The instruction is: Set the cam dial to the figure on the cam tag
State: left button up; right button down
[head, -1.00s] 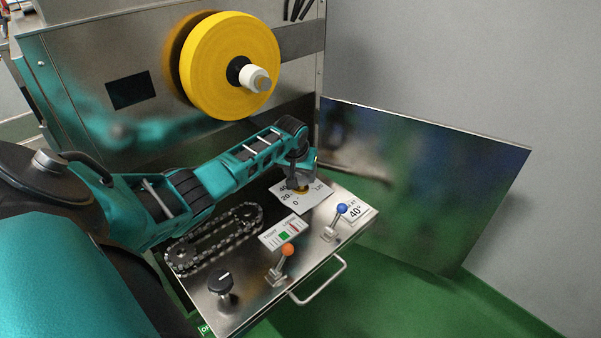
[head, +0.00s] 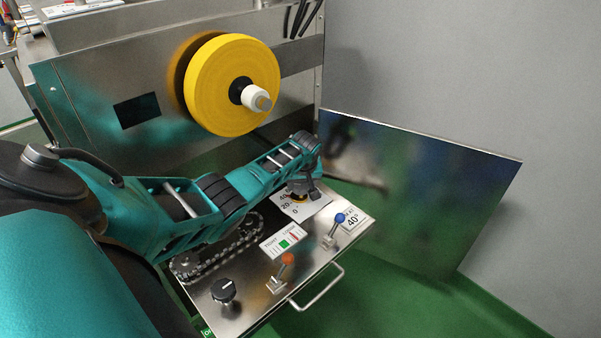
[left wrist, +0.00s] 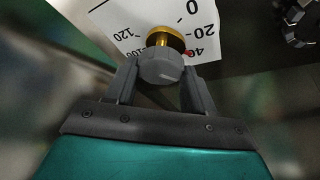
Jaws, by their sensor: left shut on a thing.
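The cam dial (left wrist: 163,68) is a grey knob on a brass base, set over a white scale card (left wrist: 125,22). The card shows 0, 20, 40, 100 and 120 in the left wrist view. A small red pointer shows beside the 40. My left gripper (left wrist: 160,82) is shut on the knob, one finger on each side. In the head view my left gripper (head: 301,190) hides most of the dial and part of the card (head: 316,207). The cam tag (head: 353,219) reads 40°. My right gripper is not in view.
A blue-tipped lever (head: 335,227), an orange-tipped lever (head: 282,271), a black knob (head: 224,291) and a chain (head: 205,262) share the steel panel. A handle (head: 320,290) juts from its front. A large metal door (head: 430,190) stands open at right. A yellow roll (head: 222,85) hangs above.

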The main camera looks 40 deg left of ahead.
pick_arm(q)
jog(key=o, duration=1)
jog(key=shift+o, duration=0.2)
jog(key=p+v, duration=0.7)
jog(key=v, duration=0.6)
jog(key=shift+f, duration=0.1)
